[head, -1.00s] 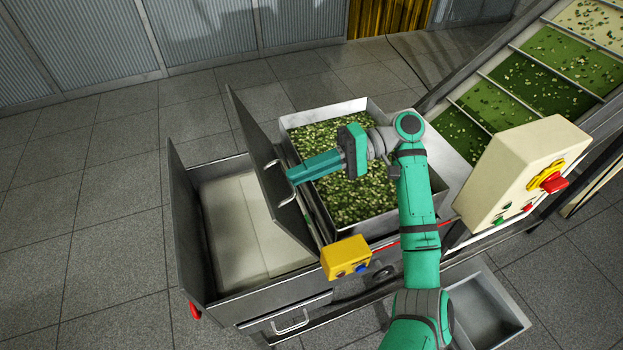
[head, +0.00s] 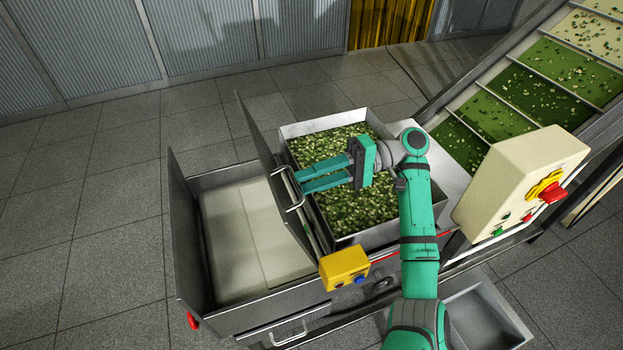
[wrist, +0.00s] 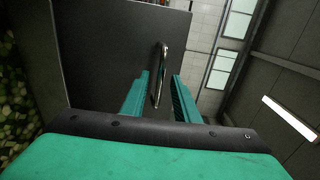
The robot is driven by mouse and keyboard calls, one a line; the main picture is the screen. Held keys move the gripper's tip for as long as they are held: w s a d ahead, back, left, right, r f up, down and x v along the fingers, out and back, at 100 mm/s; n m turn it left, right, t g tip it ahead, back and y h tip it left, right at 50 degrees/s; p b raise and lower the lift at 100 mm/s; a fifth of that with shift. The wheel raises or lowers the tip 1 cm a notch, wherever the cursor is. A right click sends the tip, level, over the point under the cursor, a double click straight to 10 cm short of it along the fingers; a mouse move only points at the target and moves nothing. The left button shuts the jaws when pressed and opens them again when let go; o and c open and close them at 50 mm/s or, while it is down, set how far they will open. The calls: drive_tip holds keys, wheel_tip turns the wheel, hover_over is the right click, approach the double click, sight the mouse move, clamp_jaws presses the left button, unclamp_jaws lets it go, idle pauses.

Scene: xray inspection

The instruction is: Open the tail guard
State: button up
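The tail guard (head: 266,150) is a dark grey hinged panel standing raised and tilted over the right side of the open grey machine bed. In the wrist view the guard (wrist: 105,50) fills the upper left. My gripper (head: 299,182) reaches from the right to the handle, with two green fingers spread apart. In the wrist view the handle (wrist: 163,52) runs between the fingertips (wrist: 160,77), with gaps visible beside it, so the gripper looks open around it.
A metal bin (head: 356,116) of green and pale pieces stands under my wrist. A yellow button box (head: 345,266) sits on the front edge. A cream control box (head: 520,180) and inclined conveyor (head: 530,85) are at the right. Floor at the left is clear.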

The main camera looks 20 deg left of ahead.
drive_tip(key=shift+w+d, duration=0.1)
drive_tip(key=f+v, duration=0.1)
drive_tip(key=v, duration=0.9)
drive_tip(key=shift+w+d+r, duration=0.2)
drive_tip(key=shift+d+r, duration=0.05)
drive_tip(key=shift+r, duration=0.25)
idle(0.4)
